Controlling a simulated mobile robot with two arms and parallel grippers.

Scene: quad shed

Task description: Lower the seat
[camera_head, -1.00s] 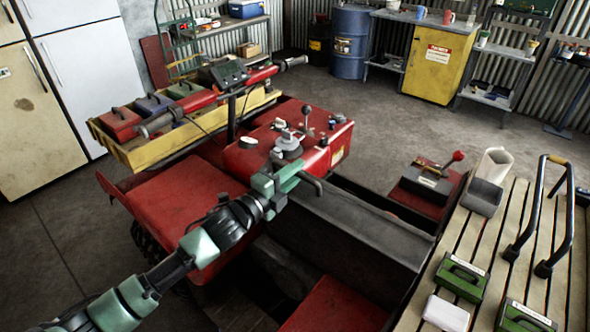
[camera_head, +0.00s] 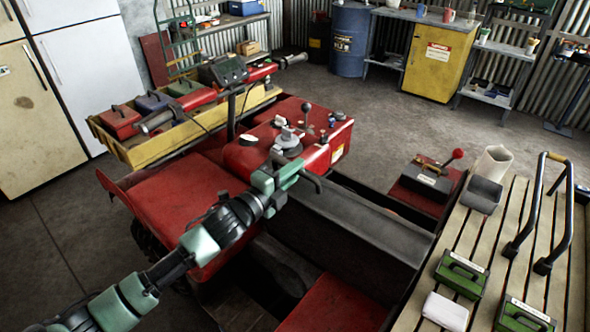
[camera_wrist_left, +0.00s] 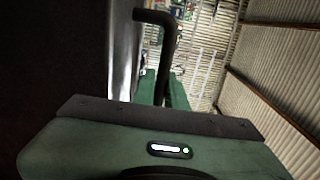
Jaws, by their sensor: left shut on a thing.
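The long dark grey seat (camera_head: 365,238) lies across the middle of the red quad in the head view. It looks tilted, with a dark space visible on its near side. My left gripper (camera_head: 283,182) is at the seat's far left end, beside the red control housing. It is shut on a dark bent handle (camera_head: 312,183), whose end sticks out to the right of the fingers. In the left wrist view the same handle (camera_wrist_left: 165,45) rises between the green fingers (camera_wrist_left: 178,95). My right gripper is not in view.
A red control housing (camera_head: 275,150) with knobs and levers stands just beyond the gripper. A slatted wooden rack (camera_head: 520,240) with green boxes and a black rail is at the right. A yellow tray (camera_head: 160,145) with small cases is at the left. Open floor lies beyond the quad.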

